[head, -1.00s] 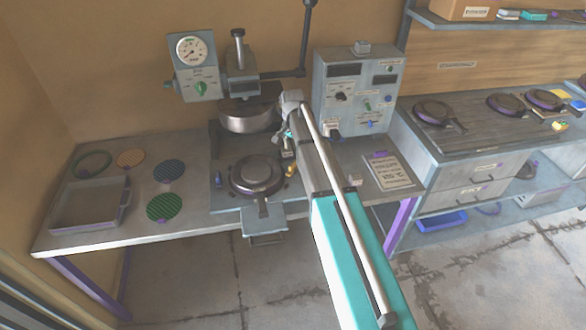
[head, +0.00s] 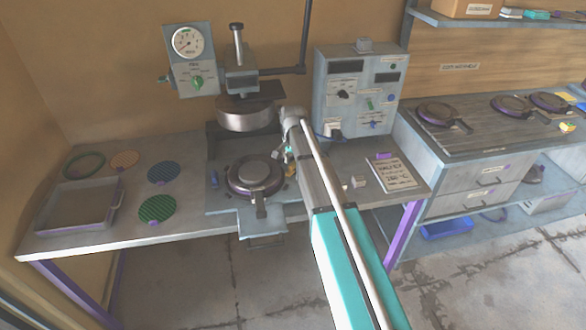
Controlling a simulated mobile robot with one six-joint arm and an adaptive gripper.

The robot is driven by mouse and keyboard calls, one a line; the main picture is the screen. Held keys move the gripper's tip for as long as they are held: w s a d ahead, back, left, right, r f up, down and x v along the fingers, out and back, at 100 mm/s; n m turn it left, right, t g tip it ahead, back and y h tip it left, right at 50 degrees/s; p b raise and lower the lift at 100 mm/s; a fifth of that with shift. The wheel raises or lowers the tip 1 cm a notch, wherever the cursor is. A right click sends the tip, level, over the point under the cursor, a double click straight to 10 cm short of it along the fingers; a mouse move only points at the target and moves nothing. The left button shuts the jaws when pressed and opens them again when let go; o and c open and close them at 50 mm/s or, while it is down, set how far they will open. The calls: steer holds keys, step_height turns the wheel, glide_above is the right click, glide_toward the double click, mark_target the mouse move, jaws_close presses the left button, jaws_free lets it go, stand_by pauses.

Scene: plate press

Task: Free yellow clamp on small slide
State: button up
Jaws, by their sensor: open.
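The small slide (head: 230,203) is the grey plate at the press's foot, with a round dark mould (head: 255,176) on it, its handle toward the front. The yellow clamp (head: 290,171) is a small spot at the slide's right edge, mostly hidden by my arm; whether it is fastened cannot be told. A blue clamp (head: 214,180) stands at the slide's left edge. My gripper (head: 286,156) is open, just above and beside the yellow clamp. Its fingers are small and partly covered by the arm; contact with the clamp cannot be told.
The press head (head: 247,113) hangs over the slide's back, close left of my gripper. A control box (head: 358,92) stands behind right. A grey tray (head: 78,207) and several round discs lie left. A sign (head: 394,175) lies right, and a hotplate bench (head: 470,116) adjoins.

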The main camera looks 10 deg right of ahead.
steer(key=shift+f+b, duration=0.35)
steer(key=shift+f, duration=0.2)
jaws_close()
